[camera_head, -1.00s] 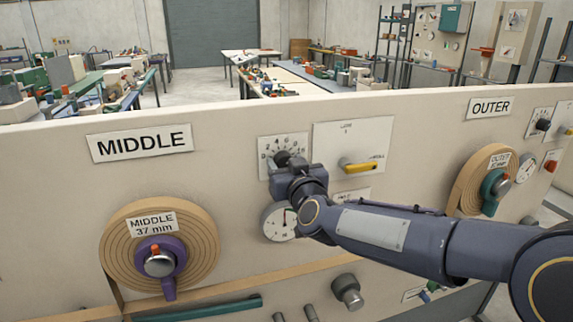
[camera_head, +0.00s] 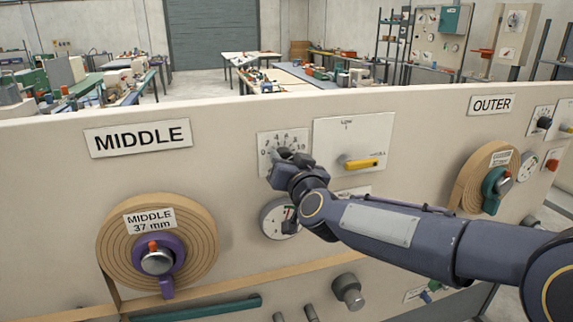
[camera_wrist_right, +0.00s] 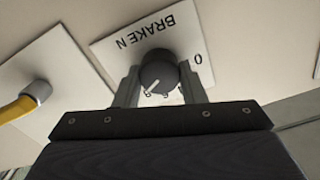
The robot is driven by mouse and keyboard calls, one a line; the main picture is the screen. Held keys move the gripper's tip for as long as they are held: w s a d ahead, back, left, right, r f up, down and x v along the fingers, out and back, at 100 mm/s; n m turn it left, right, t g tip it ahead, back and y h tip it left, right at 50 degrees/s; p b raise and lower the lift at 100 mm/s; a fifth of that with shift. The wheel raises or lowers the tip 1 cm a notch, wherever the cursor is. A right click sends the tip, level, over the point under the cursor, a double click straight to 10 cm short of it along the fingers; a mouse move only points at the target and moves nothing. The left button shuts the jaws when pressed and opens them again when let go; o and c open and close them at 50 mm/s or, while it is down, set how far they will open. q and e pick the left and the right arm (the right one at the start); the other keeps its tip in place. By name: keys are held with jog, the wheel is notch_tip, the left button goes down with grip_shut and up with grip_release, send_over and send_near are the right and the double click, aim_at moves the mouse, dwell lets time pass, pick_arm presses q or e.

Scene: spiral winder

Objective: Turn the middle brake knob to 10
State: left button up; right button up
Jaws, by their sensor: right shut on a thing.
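The middle brake knob (camera_wrist_right: 158,76) is a dark round knob with a white pointer line on a white plate (camera_head: 268,138) marked "BRAKE N" in the right wrist view. My right gripper (camera_head: 288,158) is at this plate, and its two fingers (camera_wrist_right: 158,88) are shut on the knob, one on each side. In the wrist view the plate appears upside down and tilted, and the pointer line slants toward the lower left. Part of the scale is hidden behind the knob and gripper, so the exact reading cannot be told. My left gripper is not in view.
A yellow-handled lever (camera_head: 362,164) is on the plate just right of the knob. A round gauge (camera_head: 274,218) is below, partly covered by my right wrist. The "MIDDLE 37 mm" roll (camera_head: 200,245) is at lower left, and the "OUTER" roll (camera_head: 470,180) is at right.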

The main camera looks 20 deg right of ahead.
jog(key=shift+m+b, duration=0.4)
jog(key=shift+m, duration=0.7)
jog(key=o, duration=1)
jog(key=s, duration=0.8)
jog(key=shift+d, duration=0.15)
